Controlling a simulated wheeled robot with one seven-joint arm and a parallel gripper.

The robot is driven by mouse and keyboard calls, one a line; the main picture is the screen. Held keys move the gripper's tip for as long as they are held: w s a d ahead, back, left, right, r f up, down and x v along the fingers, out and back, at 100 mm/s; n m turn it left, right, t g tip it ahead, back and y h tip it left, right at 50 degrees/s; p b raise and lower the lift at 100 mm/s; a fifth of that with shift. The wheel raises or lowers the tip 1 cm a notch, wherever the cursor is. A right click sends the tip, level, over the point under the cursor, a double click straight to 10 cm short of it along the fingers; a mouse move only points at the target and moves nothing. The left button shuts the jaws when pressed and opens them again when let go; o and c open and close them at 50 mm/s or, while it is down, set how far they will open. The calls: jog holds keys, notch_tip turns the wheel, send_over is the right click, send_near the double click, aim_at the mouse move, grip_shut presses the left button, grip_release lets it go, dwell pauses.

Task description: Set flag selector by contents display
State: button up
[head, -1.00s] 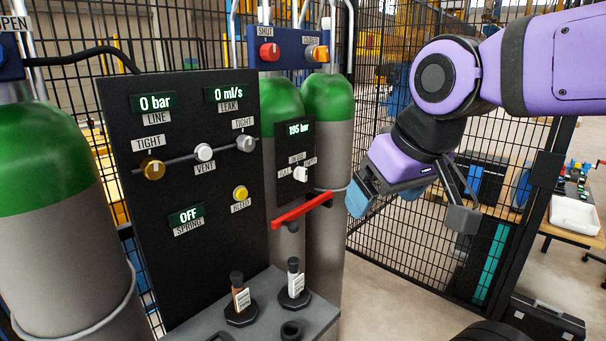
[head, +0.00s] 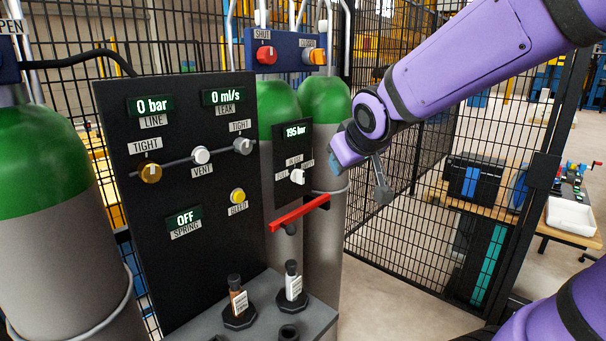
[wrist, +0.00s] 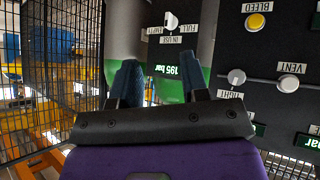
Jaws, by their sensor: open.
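The contents display (head: 296,131) on the small black panel reads 195 bar. It also shows upside down in the wrist view (wrist: 165,70), partly behind my fingers. The flag selector (head: 297,176) is a white knob below the display, among labels FULL, IN USE and EMPTY. The selector shows clear of my fingers in the wrist view (wrist: 171,21); I cannot tell surely which label it points to. My gripper (head: 358,176) is open and empty, to the right of the panel and apart from the knob. In the wrist view my gripper (wrist: 160,62) faces the panel.
A red lever (head: 299,213) sticks out just below the selector. A large black panel (head: 190,255) with knobs and displays stands left. Green-topped cylinders (head: 330,97) stand behind. A mesh fence (head: 425,190) is on the right. Two tagged fittings stand on the shelf (head: 262,322).

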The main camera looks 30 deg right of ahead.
jog(key=w+d+f+n+t+y, duration=0.1)
jog(key=w+d+f+t, duration=0.15)
jog(key=w, duration=0.35)
jog(key=w+d+f+n+t+y, duration=0.1)
jog(key=w+d+f, duration=0.15)
jog(key=w, duration=0.35)
jog(key=n+t+y, duration=0.2)
jog(key=t+y, duration=0.3)
jog(key=y, duration=0.2)
send_near(303, 172)
jog(key=shift+g, duration=0.25)
jog(key=x, duration=1)
jog(key=shift+w+d+r, duration=0.1)
jog(key=shift+d, duration=0.05)
jog(key=shift+c, duration=0.4)
grip_shut()
